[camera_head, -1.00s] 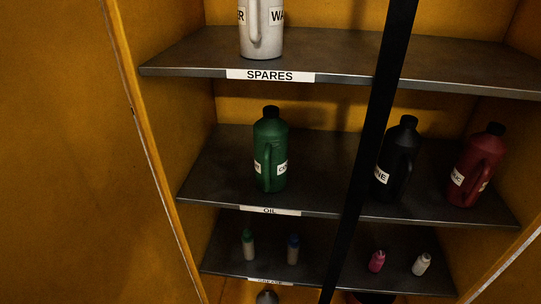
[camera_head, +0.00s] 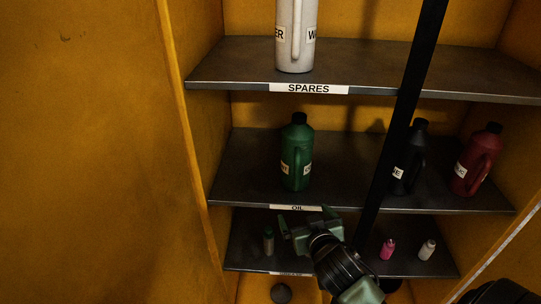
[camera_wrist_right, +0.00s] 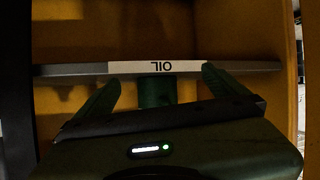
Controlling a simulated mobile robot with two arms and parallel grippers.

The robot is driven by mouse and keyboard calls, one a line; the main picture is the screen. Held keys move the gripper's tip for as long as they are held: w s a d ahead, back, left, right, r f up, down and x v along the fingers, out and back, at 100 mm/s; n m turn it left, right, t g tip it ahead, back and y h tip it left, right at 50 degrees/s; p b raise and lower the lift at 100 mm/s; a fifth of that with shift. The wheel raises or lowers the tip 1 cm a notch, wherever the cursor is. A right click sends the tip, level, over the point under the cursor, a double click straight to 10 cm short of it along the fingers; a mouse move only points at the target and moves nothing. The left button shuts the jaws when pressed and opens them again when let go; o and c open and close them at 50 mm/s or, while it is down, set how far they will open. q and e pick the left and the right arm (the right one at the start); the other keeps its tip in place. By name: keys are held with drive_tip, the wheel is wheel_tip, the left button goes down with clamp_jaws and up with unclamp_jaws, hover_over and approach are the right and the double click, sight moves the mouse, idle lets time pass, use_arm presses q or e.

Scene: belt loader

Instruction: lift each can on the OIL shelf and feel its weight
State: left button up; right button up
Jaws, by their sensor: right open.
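The OIL shelf (camera_head: 340,192) is the middle dark shelf of a yellow cabinet. A green can (camera_head: 296,160) with a black cap stands upright near its left part. A black can (camera_head: 412,165), partly behind a black post, and a red can (camera_head: 474,165) stand to the right. My right gripper (camera_head: 305,218) is open and empty, in front of the cabinet just below the OIL label and the green can. In the right wrist view the OIL label (camera_wrist_right: 160,67) appears upside down, and part of the green can (camera_wrist_right: 157,92) shows between the open fingers. My left gripper is not in view.
A black post (camera_head: 405,120) crosses in front of the shelves. The SPARES shelf (camera_head: 400,75) above holds a white jug (camera_head: 296,38). The lower shelf holds small bottles, including a pink one (camera_head: 388,249) and a white one (camera_head: 427,250). A yellow panel (camera_head: 80,150) stands at the left.

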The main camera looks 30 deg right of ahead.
sight(302, 148)
drive_tip(key=w+d+r+t, duration=0.1)
drive_tip(key=r, duration=0.3)
drive_tip(key=w+d+r+t, duration=0.1)
drive_tip(key=w+r+t, duration=0.1)
drive_tip(key=r, duration=0.3)
drive_tip(key=w+d+r+m+t+h, duration=0.1)
drive_tip(key=w+r, duration=0.1)
drive_tip(key=r, duration=0.2)
drive_tip(key=shift+w+d+r+t, duration=0.1)
drive_tip(key=shift+d+r+t, duration=0.2)
drive_tip(key=shift+r+t, duration=0.1)
drive_tip(key=p+x, duration=0.3)
drive_tip(key=x, duration=0.3)
drive_tip(key=shift+w+a, duration=0.15)
drive_tip(key=shift+w, duration=0.05)
drive_tip(key=shift+w+f, duration=0.15)
drive_tip(key=shift+w, duration=0.35)
drive_tip(key=c, duration=2)
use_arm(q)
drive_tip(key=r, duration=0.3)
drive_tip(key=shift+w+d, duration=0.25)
use_arm(e)
drive_tip(key=shift+c, duration=0.6)
drive_tip(key=shift+r, duration=0.2)
